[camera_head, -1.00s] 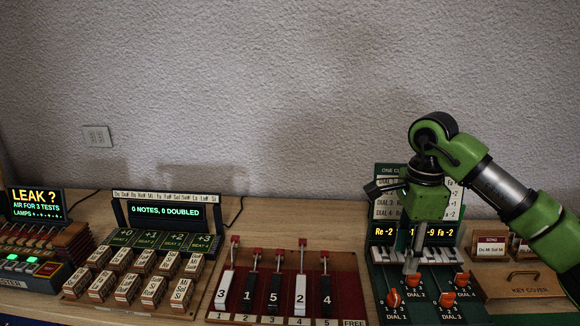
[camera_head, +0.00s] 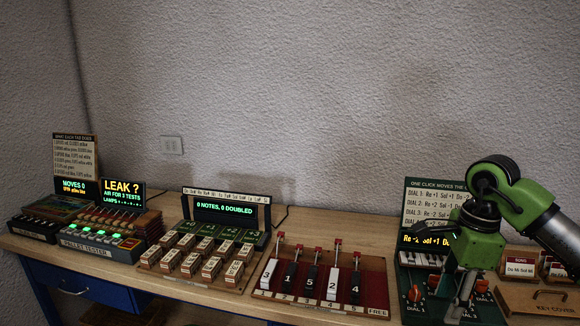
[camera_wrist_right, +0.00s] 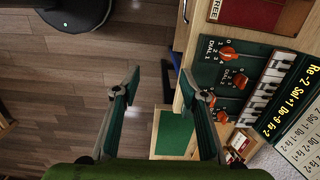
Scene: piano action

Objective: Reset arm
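My right arm reaches in from the right in the head view, and its green right gripper (camera_head: 461,303) points down in front of the dial panel (camera_head: 418,310). In the right wrist view the right gripper's (camera_wrist_right: 155,90) two fingers are spread wide with nothing between them, and the floor shows through the gap. The dial panel with orange dials also shows at the right of the wrist view (camera_wrist_right: 213,92); one fingertip overlaps its edge in the picture, and contact cannot be told. My left gripper is in neither view.
A wooden desk (camera_head: 350,230) carries a key cover box (camera_head: 525,300), a numbered lever board (camera_head: 370,290), a board of note blocks (camera_head: 160,272) and a pallet tester (camera_head: 95,240). The screen (camera_head: 225,210) reads 0 notes, 0 doubled. Wooden floor (camera_wrist_right: 60,95) lies below the gripper.

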